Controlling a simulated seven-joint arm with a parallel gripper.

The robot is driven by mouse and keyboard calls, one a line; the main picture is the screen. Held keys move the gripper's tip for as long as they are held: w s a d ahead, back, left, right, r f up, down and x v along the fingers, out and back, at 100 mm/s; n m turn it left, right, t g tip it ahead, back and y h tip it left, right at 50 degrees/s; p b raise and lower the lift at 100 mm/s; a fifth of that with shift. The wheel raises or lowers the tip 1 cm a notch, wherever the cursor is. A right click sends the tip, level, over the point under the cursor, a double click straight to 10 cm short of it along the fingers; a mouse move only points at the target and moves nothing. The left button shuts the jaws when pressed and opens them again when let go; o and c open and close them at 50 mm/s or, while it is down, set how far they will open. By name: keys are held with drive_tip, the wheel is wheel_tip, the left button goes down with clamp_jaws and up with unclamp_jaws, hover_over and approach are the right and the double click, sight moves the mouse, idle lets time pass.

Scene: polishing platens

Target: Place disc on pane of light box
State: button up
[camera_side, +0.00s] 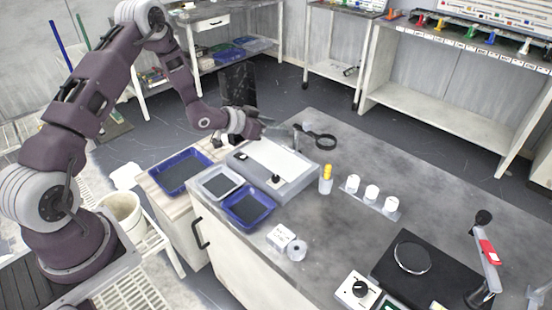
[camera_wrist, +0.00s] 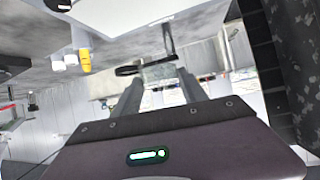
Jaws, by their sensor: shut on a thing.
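The light box (camera_side: 302,184) is a grey box on the bench with a white pane (camera_side: 275,158) on top. Its underside-up image also shows the pane (camera_wrist: 125,12) in the wrist view. My gripper (camera_side: 258,130) is at the back left edge of the light box, a little above it. In the wrist view my gripper (camera_wrist: 158,84) is shut on a pale, see-through piece, which I take to be the disc (camera_wrist: 160,71). Its outline is unclear there, and I cannot make it out in the side view.
A magnifier (camera_side: 319,141) stands behind the light box. Blue trays (camera_side: 249,222) lie left and in front. A yellow-capped bottle (camera_side: 326,178) and white cups (camera_side: 371,192) stand to the right. A dark upright panel (camera_side: 238,84) is behind my gripper.

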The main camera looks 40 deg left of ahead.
sight(272, 159)
drive_tip(key=f, duration=0.6)
drive_tip(key=a+f, duration=0.1)
drive_tip(key=f, duration=0.3)
drive_tip(key=shift+f, duration=0.1)
drive_tip(key=o, duration=1.5)
drive_tip(key=shift+c, duration=0.2)
